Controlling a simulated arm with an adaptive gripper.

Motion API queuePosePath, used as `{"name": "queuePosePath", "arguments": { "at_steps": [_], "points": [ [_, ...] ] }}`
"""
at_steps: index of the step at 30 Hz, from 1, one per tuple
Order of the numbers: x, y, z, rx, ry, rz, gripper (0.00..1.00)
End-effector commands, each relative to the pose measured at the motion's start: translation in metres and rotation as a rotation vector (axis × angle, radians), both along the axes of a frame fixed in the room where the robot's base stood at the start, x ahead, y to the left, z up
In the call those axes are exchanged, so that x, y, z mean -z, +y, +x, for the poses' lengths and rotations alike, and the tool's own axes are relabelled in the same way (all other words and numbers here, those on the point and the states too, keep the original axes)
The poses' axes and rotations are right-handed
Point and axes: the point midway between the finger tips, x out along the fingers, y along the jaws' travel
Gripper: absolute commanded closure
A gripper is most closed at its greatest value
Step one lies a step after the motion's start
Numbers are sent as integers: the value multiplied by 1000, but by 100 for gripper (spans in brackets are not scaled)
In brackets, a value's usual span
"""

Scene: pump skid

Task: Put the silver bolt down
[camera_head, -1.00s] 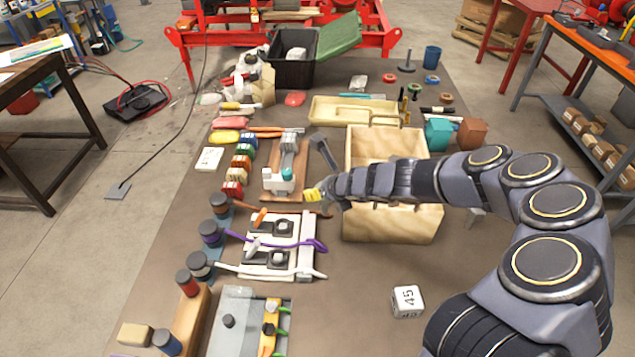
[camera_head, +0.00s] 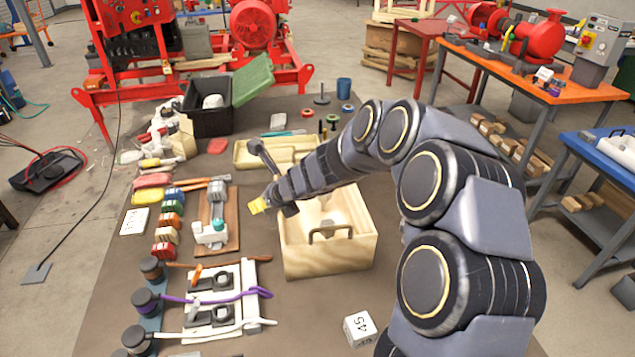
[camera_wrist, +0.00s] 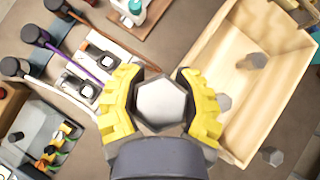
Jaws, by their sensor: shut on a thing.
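My gripper (camera_head: 258,205) has yellow finger pads and is just left of the wooden box in the head view. In the wrist view my gripper (camera_wrist: 162,104) is shut on the silver bolt (camera_wrist: 163,101), whose hexagonal head faces the camera between the pads. The bolt's shank is hidden below the head. In the head view the bolt cannot be made out. The open wooden box (camera_head: 328,259), with a dark handle on its front, also fills the right of the wrist view (camera_wrist: 240,136).
A grey piece (camera_wrist: 252,62) lies in the box. Left are a board with a white device (camera_head: 210,232), coloured blocks (camera_head: 168,234) and a white panel with cables (camera_head: 222,297). A numbered white cube (camera_head: 359,328) stands in front. A shallow tray (camera_head: 275,152) lies behind.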

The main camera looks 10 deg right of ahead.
Motion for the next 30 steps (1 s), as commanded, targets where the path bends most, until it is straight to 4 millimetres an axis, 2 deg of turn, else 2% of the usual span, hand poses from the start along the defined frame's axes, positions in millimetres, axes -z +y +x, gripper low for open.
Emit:
{"name": "queuePosePath", "arguments": {
  "at_steps": [6,15,21,30],
  "points": [
    [-4,-38,52,39,0,-9,94],
    [-12,-71,110,17,-1,-4,94],
    [-8,-81,133,-23,0,-4,94],
    [8,-85,149,-75,5,-3,93]
  ]
}}
